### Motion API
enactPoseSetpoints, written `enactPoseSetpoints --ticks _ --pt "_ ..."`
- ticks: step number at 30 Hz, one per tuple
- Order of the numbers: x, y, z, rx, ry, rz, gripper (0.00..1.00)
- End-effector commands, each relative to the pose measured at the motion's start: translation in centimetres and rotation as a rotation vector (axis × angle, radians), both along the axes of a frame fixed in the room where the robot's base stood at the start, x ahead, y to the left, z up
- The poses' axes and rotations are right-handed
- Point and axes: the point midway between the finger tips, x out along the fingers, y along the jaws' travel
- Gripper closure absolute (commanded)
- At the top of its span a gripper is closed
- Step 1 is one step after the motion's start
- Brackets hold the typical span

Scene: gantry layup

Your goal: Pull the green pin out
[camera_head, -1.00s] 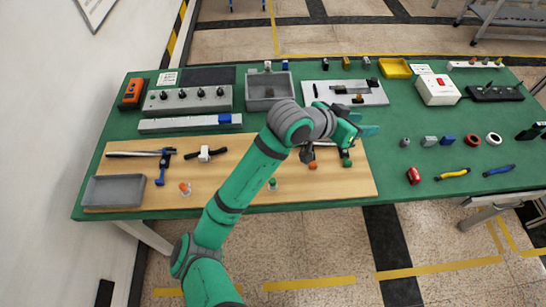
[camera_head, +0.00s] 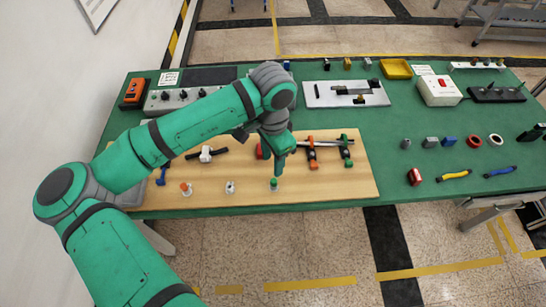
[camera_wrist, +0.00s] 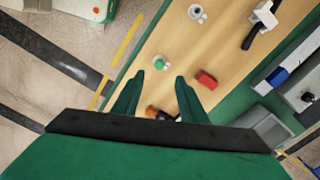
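The green pin (camera_head: 274,183) stands upright in a small fitting near the front edge of the wooden board (camera_head: 330,183). In the wrist view its green head (camera_wrist: 159,63) lies just ahead of and between my fingertips. My gripper (camera_head: 280,168) points down, close above the pin in the head view. In the wrist view my gripper (camera_wrist: 160,78) is open, with nothing between its fingers. Any contact with the pin cannot be told.
Left of the pin are a pale fitting (camera_head: 230,187) and an orange-topped fitting (camera_head: 186,188). A red block (camera_wrist: 206,79) lies near my right finger. Orange-and-black clamps (camera_head: 312,152) lie to the right. A white clamp (camera_head: 206,154) lies further left.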

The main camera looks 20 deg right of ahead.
Motion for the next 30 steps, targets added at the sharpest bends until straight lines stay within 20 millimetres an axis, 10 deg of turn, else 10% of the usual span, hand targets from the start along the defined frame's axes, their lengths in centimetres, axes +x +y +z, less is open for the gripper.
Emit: enactPoseSetpoints --ticks 18,30 --pt "0.0 0.1 -8.9 -0.002 0.002 0.003 0.61" --pt "0.0 0.0 -10.3 -0.004 0.0 0.001 0.61"
